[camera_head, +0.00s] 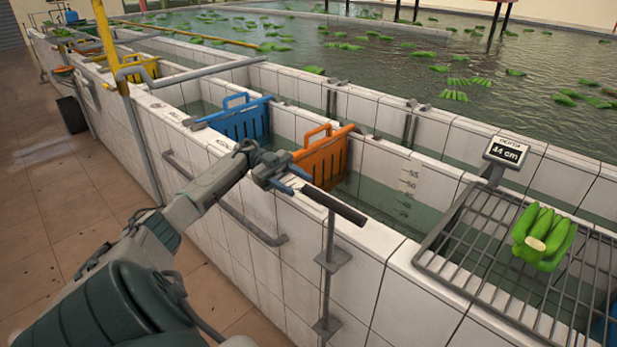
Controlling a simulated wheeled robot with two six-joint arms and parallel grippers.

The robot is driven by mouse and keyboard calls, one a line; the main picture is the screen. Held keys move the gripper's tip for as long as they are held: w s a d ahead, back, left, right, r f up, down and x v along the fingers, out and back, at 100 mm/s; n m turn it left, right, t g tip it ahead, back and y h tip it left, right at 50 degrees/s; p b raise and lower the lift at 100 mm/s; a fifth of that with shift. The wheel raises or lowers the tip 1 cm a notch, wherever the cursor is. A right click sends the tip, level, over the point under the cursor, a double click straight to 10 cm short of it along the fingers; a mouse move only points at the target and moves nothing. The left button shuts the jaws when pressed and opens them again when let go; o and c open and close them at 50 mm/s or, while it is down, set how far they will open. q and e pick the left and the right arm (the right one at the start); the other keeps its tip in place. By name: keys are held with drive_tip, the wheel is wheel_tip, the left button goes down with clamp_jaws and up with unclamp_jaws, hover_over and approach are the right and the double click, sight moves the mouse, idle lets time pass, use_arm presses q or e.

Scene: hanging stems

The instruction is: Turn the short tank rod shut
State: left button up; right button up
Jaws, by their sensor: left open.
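The short tank rod stands upright on the outer face of the white tiled tank (262,212), held by brackets. Its shaft (329,238) shows below a dark handle (336,206) that points down to the right. My left gripper (294,179) is open at the handle's upper left end, over the tank's edge. I cannot tell whether its fingers touch the handle or lie around it. My right gripper is not in view.
An orange gate (321,160) and a blue gate (241,121) stand in the tank just beyond my left gripper. A metal rack (480,262) with green bananas (543,236) and a display (507,152) reading 44 cm are at the right. Tiled floor (70,190) is clear at the left.

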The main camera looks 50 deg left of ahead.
use_arm(q)
drive_tip(key=a+b, duration=0.1)
drive_tip(key=a, duration=0.2)
drive_tip(key=shift+s+a, duration=0.1)
drive_tip(key=shift+a, duration=0.2)
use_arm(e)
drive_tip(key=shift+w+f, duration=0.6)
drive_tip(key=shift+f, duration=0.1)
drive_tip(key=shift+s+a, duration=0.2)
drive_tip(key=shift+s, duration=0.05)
